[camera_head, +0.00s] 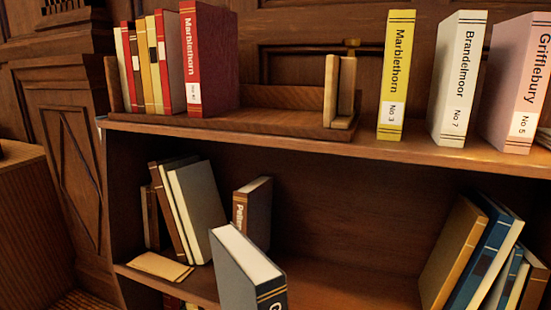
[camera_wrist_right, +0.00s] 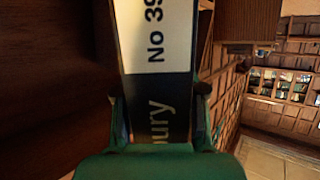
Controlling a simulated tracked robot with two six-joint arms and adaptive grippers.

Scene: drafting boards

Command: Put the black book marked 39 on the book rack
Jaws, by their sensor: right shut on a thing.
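The black book marked No 39 (camera_wrist_right: 178,75) fills the middle of the right wrist view, with "bury" readable on its spine. My right gripper (camera_wrist_right: 160,108) is shut on it, one finger on each side. In the head view a dark book (camera_head: 238,278) with gold bands and a "G" on its spine stands tilted at the bottom, in front of the lower shelf; it appears to be the same book. The wooden book rack (camera_head: 215,123) lies on the top shelf, with several books at its left, an upright end (camera_head: 340,90) at its right and an empty gap between. My left gripper is out of view.
A red Marblethorn book (camera_head: 193,60) borders the rack's gap. Yellow Marblethorn No 3 (camera_head: 396,75), white Brandelmoor No 7 (camera_head: 457,80) and pink Grifflebury No 5 (camera_head: 515,85) stand right of the rack. Leaning books (camera_head: 460,255) fill the lower shelf's right.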

